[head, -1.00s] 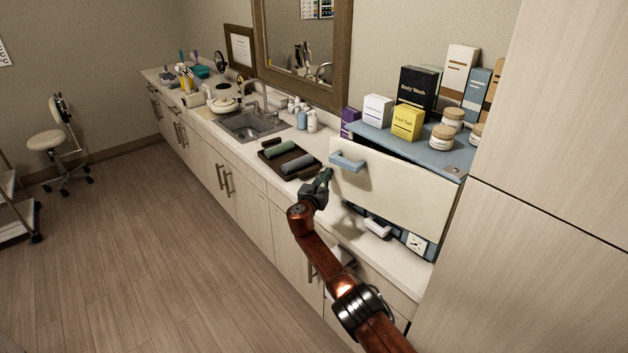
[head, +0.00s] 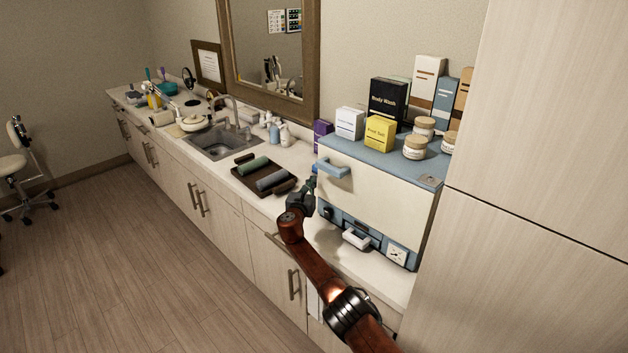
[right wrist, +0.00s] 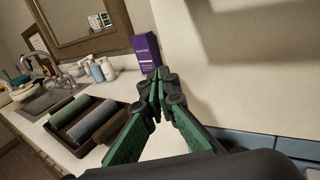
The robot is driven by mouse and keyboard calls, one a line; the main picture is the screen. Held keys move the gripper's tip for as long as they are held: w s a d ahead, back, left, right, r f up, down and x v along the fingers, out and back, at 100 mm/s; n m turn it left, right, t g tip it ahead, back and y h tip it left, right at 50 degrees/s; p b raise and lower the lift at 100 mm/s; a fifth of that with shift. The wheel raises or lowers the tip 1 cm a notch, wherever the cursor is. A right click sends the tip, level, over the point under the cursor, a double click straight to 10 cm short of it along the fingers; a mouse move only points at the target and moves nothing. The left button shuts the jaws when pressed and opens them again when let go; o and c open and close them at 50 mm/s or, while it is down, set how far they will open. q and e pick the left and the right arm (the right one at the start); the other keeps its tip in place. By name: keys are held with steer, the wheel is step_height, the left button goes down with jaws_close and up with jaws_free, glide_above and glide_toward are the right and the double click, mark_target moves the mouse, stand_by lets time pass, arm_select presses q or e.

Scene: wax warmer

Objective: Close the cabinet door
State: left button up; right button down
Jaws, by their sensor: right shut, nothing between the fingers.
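The cabinet is a blue box (head: 392,154) on the counter with a cream front door (head: 375,196). The door carries a blue handle (head: 334,167) at its upper left. It lies flush, or very nearly flush, with the cabinet front; a small gap cannot be ruled out. My right gripper (head: 313,186) is shut and empty at the door's left edge, below the handle. In the right wrist view its closed green and black fingers (right wrist: 158,76) are left of the pale door surface (right wrist: 245,70); contact cannot be told. My left gripper is out of view.
Boxes and jars (head: 415,147) stand on the cabinet top. A dark tray (head: 243,178) with rolled towels lies left of the gripper, and a purple box (head: 322,134) stands behind. A tall cupboard (head: 530,200) closes off the right side.

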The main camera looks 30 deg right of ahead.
steer(key=s+a+p, duration=0.2)
steer(key=s+a, duration=0.1)
steer(key=a, duration=0.8)
steer(key=shift+s+a+p, duration=0.3)
steer(key=shift+s, duration=0.05)
steer(key=shift+r, duration=0.15)
stand_by(1.1)
